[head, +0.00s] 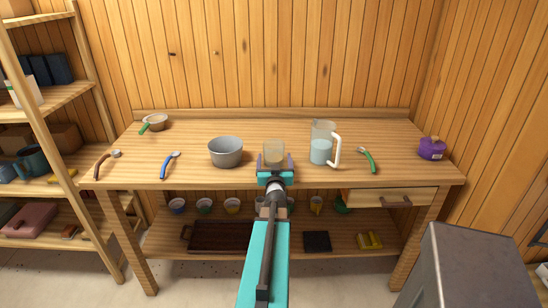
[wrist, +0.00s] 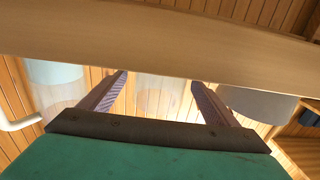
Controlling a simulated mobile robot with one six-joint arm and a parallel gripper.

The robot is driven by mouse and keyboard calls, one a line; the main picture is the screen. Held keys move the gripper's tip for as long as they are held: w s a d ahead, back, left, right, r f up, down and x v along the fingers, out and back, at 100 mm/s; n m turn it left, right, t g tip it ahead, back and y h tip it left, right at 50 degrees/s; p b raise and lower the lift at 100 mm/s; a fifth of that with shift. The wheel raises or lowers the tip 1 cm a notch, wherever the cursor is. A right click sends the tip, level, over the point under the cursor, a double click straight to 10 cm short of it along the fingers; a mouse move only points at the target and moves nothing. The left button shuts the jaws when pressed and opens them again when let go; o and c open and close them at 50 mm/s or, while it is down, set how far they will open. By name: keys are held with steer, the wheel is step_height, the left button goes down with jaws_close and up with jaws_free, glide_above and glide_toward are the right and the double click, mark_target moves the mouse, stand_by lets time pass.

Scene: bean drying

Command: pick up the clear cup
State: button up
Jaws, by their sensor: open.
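The clear cup (head: 274,149) stands upright near the front edge of the workbench, between the grey bowl and the pitcher. My gripper (head: 275,161) is at the bench's front edge, right in front of the cup. Its fingers are open, one to each side of the cup in the picture. In the wrist view, which looks upside down, the cup (wrist: 160,95) shows faintly between the open fingers (wrist: 160,82), with a gap on both sides. I cannot tell how far the fingertips reach along the cup. My gripper hides the cup's lower part in the head view.
On the workbench (head: 200,133), a grey bowl (head: 226,152) stands left of the cup and a pitcher of bluish liquid (head: 321,150) right. A green-handled tool (head: 367,159) and purple pot (head: 432,148) lie further right. A drawer (head: 393,197) sits under the top. The bench behind the cup is clear.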

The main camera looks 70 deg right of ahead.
mark_target(275, 141)
steer(key=shift+p+x, duration=0.65)
steer(key=shift+x, duration=1.45)
steer(key=shift+a, duration=0.1)
steer(key=c, duration=1.3)
steer(key=shift+r, duration=1.05)
steer(key=shift+s+a+r, duration=0.15)
steer(key=shift+s+r, duration=0.05)
steer(key=shift+r, duration=0.65)
steer(key=s+a, duration=0.2)
steer(key=s, duration=0.1)
steer(key=s+a+p, duration=0.1)
steer(key=s, duration=0.3)
steer(key=s+a+r+p, duration=0.1)
steer(key=s+a, duration=0.1)
steer(key=s, duration=0.2)
steer(key=shift+s+a, duration=0.25)
steer(key=shift+a, duration=0.05)
steer(key=shift+s+r+p, duration=0.15)
steer(key=shift+s+p, duration=0.05)
steer(key=shift+p, duration=0.25)
steer(key=shift+s+a+p, duration=0.25)
steer(key=shift+s+p, duration=0.2)
steer(key=shift+p, duration=0.2)
steer(key=shift+s+a+p, duration=0.25)
steer(key=shift+s+p, duration=0.25)
steer(key=shift+p, duration=0.15)
